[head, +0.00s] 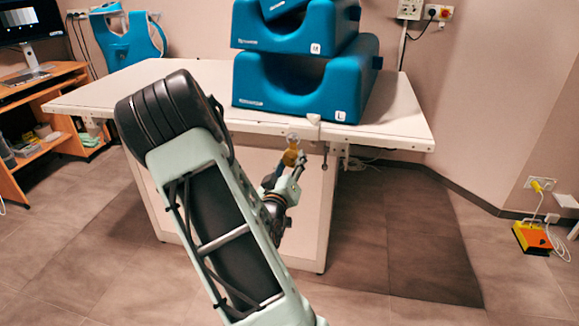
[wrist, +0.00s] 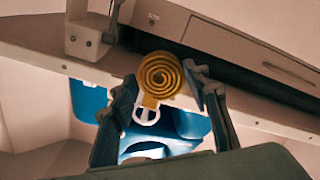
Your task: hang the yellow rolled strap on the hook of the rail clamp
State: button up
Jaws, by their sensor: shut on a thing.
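The yellow rolled strap (head: 290,157) is held upright in my gripper (head: 284,172), just in front of the table's near edge. In the wrist view the strap's spiral coil (wrist: 160,74) sits between the two fingertips of my gripper (wrist: 161,80), with a pale loop (wrist: 147,115) at its end. The pale rail clamp (head: 314,125) is on the table edge, a little right of the strap and apart from it. In the wrist view the clamp (wrist: 88,30) is at the upper left. Its hook cannot be made out clearly.
Blue foam supports (head: 296,85) are stacked on the white table (head: 400,112) behind the clamp. A wooden desk (head: 50,95) stands at the left. An orange and yellow box (head: 532,238) lies on the floor at the right.

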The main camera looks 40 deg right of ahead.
jog(key=shift+w+d, duration=0.2)
jog(key=shift+d, duration=0.1)
jog(key=shift+w+d+f+b, duration=0.45)
jog(key=shift+d+f+b, duration=0.1)
jog(key=shift+b, duration=0.25)
jog(key=o, duration=1.3)
jog(key=shift+o, duration=0.2)
